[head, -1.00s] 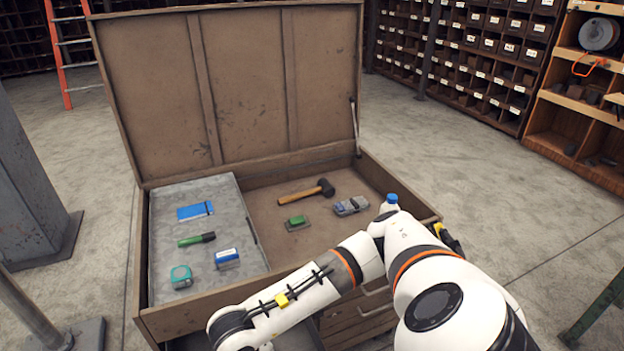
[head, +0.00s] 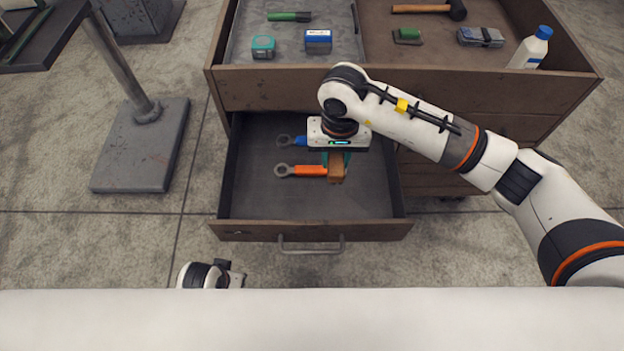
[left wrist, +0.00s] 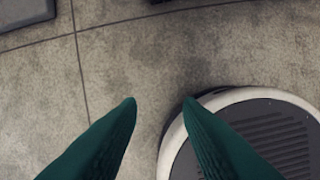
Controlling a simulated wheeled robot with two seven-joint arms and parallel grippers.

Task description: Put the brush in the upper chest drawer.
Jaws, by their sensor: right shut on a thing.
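The upper chest drawer (head: 365,205) is pulled open below the chest's top tray in the head view. My right gripper (head: 337,160) points down over the drawer's right-middle part. It is shut on the brush (head: 337,171), a brown wooden piece seen between its green fingers. Part of the brush is hidden by the gripper, and I cannot tell whether it touches the drawer floor. My left gripper (left wrist: 160,101) is open and empty above the floor in the left wrist view; in the head view only part of my left arm shows at the bottom.
In the drawer lie an orange-handled wrench (head: 310,171) and a blue-handled one (head: 285,141), left of the brush. The drawer's front left is bare. Above it, the open chest (head: 265,88) holds several tools and a white bottle (head: 531,50). A grey stand (head: 143,150) is at left.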

